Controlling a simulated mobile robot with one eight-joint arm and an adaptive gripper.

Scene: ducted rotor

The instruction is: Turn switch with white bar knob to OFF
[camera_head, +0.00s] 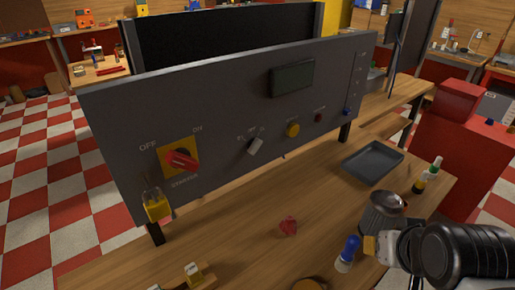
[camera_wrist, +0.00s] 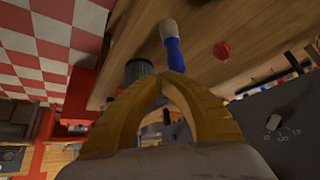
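The switch with the white bar knob (camera_head: 255,147) is on the dark grey control panel (camera_head: 225,120), left of a yellow button. Its bar is tilted, with the lower end toward the left; the small labels around it are too small to read surely. The knob also shows at the right edge of the wrist view (camera_wrist: 273,121). My gripper (camera_head: 370,245) is at the lower right in the head view, in front of the panel and well apart from the knob. In the wrist view its yellow fingers (camera_wrist: 166,80) meet at the tips with nothing seen between them.
A red rotary switch (camera_head: 181,160) on a yellow plate and a yellow padlock (camera_head: 157,205) are at the panel's left. A grey cup (camera_head: 382,214), a blue-and-white bottle (camera_head: 347,254), a red object (camera_head: 288,226) and a dark tray (camera_head: 372,162) are on the wooden table.

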